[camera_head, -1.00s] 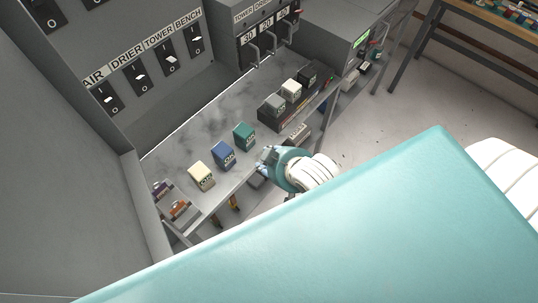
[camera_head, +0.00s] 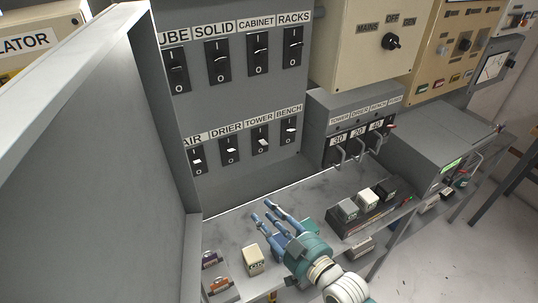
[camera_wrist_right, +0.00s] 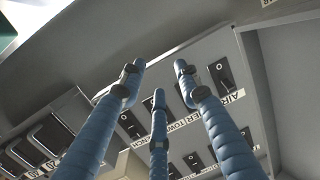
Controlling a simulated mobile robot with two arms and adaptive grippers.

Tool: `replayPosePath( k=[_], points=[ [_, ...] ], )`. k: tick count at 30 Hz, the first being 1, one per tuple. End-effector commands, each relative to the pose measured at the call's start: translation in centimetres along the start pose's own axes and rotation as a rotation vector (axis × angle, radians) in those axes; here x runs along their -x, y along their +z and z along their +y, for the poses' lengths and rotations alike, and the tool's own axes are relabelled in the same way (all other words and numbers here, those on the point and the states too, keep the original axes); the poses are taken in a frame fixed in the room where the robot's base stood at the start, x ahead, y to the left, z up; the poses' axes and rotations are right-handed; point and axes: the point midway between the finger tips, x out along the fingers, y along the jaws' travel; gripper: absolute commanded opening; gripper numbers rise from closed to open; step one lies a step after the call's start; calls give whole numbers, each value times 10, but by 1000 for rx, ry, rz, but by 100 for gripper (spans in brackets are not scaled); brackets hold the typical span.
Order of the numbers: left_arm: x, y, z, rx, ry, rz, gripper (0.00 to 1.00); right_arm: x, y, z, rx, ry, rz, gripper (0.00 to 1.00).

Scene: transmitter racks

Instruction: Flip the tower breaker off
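The tower breaker (camera_head: 261,140) is a black rocker switch with a pale lever and an O below it. It sits in the lower row of the grey panel (camera_head: 240,104), under the TOWER label, between DRIER (camera_head: 231,150) and BENCH (camera_head: 290,130). Its exact lever setting is too small to tell. My right gripper (camera_head: 275,210) has its blue fingers spread and empty, over the bench below the panel and apart from the breaker. In the right wrist view the open fingers (camera_wrist_right: 158,78) point toward the panel and partly cover its labels. My left gripper is not in view.
A grey box (camera_head: 351,125) with several handled levers, also labelled TOWER, stands right of the panel. The bench (camera_head: 225,229) holds a cream block (camera_head: 253,261) and a dark rack (camera_head: 372,212) with blocks.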

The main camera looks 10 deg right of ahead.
Motion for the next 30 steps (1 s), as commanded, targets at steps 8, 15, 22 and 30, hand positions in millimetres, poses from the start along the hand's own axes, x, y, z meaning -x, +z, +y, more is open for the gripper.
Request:
replayPosePath(
  k=[8, 15, 22, 30],
  points=[
    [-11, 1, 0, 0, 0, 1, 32, -8, -58, 36, 24, 65, 401, 33],
    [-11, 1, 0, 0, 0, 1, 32, -1, -77, 59, 32, 128, 518, 33],
    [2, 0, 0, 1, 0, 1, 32, -26, -97, 63, 32, 130, 523, 33],
    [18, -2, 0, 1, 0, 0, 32, -70, -120, 68, 33, 129, 520, 33]
  ],
)
